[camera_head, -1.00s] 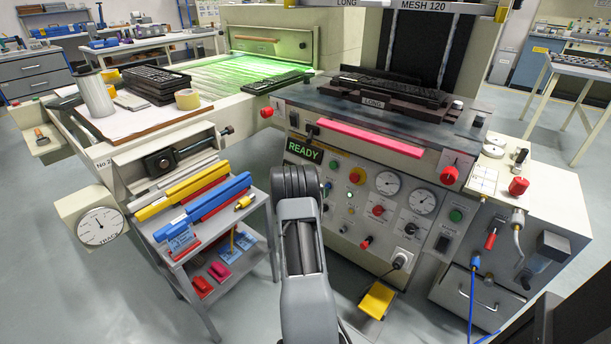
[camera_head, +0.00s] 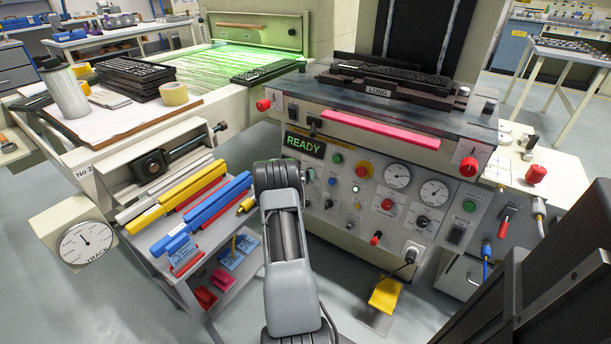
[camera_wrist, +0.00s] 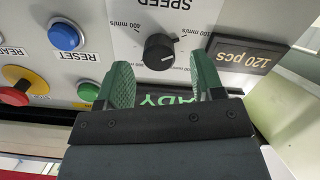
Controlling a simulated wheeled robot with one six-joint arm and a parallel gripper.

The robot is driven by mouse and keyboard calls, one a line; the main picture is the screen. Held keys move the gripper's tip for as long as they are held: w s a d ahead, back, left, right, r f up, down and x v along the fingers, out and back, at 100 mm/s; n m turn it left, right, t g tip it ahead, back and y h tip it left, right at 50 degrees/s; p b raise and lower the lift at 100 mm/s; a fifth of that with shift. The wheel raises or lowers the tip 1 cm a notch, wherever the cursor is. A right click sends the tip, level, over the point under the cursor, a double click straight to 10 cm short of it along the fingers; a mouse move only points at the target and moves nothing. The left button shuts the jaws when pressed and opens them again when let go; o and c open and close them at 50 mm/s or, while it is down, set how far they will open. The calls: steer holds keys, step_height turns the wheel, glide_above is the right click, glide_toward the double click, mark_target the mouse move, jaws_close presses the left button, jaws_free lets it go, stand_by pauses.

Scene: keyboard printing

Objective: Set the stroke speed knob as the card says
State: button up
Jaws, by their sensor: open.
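In the wrist view the black speed knob (camera_wrist: 159,52) sits on a grey panel under the word SPEED. Marks of 400 mm/s and 100 mm/s stand around it, and a short white pointer line shows on its face. My gripper (camera_wrist: 163,76) is open, with its two green fingers pointing at the panel. The knob lies between and just beyond the fingertips, not gripped; whether the fingers touch the panel I cannot tell. In the head view my arm's wrist (camera_head: 280,180) hides the gripper and the knob. I cannot identify a card with a readable speed.
A blue RESET button (camera_wrist: 64,34) and a red knob on yellow (camera_wrist: 18,88) sit left of the gripper. A brown 120 pcs plate (camera_wrist: 243,62) is at the right. The head view shows the READY display (camera_head: 304,144), a pink bar (camera_head: 379,129) and a tool cart (camera_head: 213,237) beside my arm.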

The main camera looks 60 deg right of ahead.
steer(key=shift+b+x, duration=0.3)
steer(key=shift+x, duration=1.15)
steer(key=shift+c, duration=0.3)
steer(key=c, duration=0.9)
steer(key=shift+o, duration=0.2)
steer(key=m, duration=0.3)
steer(key=shift+m, duration=0.4)
steer(key=shift+m+t+b, duration=0.3)
steer(key=shift+m+b, duration=0.25)
steer(key=shift+m, duration=1.15)
